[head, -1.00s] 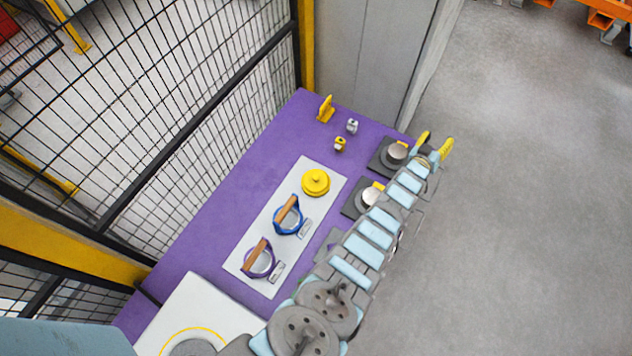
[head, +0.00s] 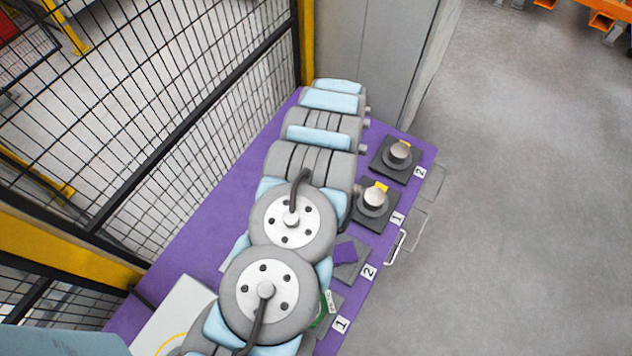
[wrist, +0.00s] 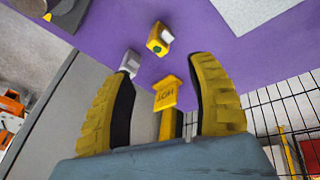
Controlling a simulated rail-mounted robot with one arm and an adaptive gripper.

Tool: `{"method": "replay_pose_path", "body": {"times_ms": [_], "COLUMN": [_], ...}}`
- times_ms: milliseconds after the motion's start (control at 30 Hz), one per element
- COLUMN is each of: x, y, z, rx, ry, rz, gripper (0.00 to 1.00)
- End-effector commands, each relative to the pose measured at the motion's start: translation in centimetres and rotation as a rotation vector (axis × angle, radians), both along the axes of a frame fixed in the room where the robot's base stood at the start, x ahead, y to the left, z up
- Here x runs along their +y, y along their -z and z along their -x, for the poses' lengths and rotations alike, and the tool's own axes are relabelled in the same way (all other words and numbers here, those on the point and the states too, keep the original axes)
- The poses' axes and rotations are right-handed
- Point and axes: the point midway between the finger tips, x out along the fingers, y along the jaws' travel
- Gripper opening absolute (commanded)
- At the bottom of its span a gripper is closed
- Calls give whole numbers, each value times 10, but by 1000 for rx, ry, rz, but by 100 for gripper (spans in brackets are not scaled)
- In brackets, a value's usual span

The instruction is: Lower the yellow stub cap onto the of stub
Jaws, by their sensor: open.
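The yellow stub cap does not show in either view now; in the head view my arm covers the area where it lay on the white mat. Two round grey metal stubs stand on dark square plates at the purple table's right edge, a nearer stub (head: 375,197) and a farther stub (head: 399,150). Nothing covers either stub's top. My gripper (wrist: 158,108) shows in the wrist view with its two yellow fingers spread and nothing held. In the head view the gripper is hidden behind my arm.
In the wrist view, a small yellow block (wrist: 160,39) and a grey block (wrist: 130,62) stand on the purple table (wrist: 205,38). A corner of the white mat (wrist: 250,12) is at top right. Wire fencing (head: 150,110) borders the table's left; a grey cabinet (head: 375,55) stands behind.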

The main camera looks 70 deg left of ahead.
Motion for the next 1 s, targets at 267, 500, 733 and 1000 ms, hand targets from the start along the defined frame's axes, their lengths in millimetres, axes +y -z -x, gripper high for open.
{"method": "replay_pose_path", "body": {"times_ms": [267, 500, 733, 1000], "x": [-26, -43, -45, -45], "y": [-28, -41, -19, 9], "z": [81, 110, 114, 113], "rx": [116, 162, 167, 166], "ry": [-167, -225, -230, -229], "rz": [226, 314, 321, 321], "gripper": [57, 57, 57, 57]}}
